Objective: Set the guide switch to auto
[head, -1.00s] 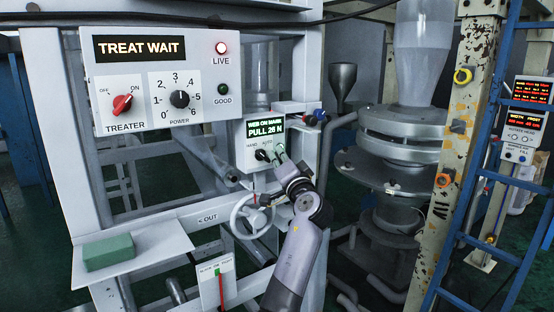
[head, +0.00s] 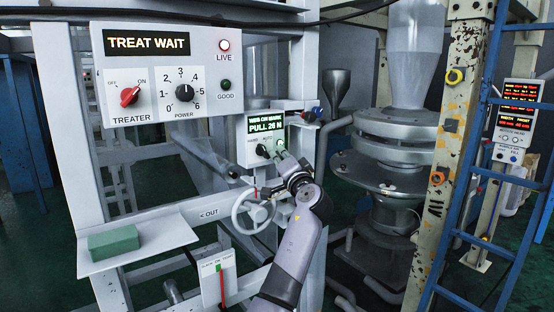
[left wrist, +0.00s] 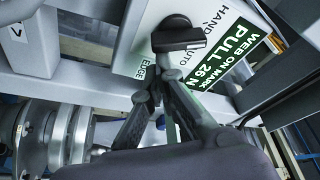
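The guide switch is a black knob (head: 262,151) on a white panel (head: 246,128) whose display reads PULL 26 N. It shows larger in the left wrist view (left wrist: 178,37), with HAND and AUTO printed beside it and EDGE below. I cannot tell clearly which mark it points to. My left gripper (head: 283,156) is at the panel, just right of the knob in the head view. In the left wrist view its two fingers (left wrist: 162,76) converge to nearly touching tips, close below the knob; contact is unclear. Nothing shows between them. My right gripper is out of view.
A handwheel (head: 252,212) sits below the panel, near my left arm. The treater panel (head: 155,75) reads TREAT WAIT. A green block (head: 113,243) lies on a shelf at the left. A blue ladder (head: 480,172) and a metal machine column (head: 388,165) stand at the right.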

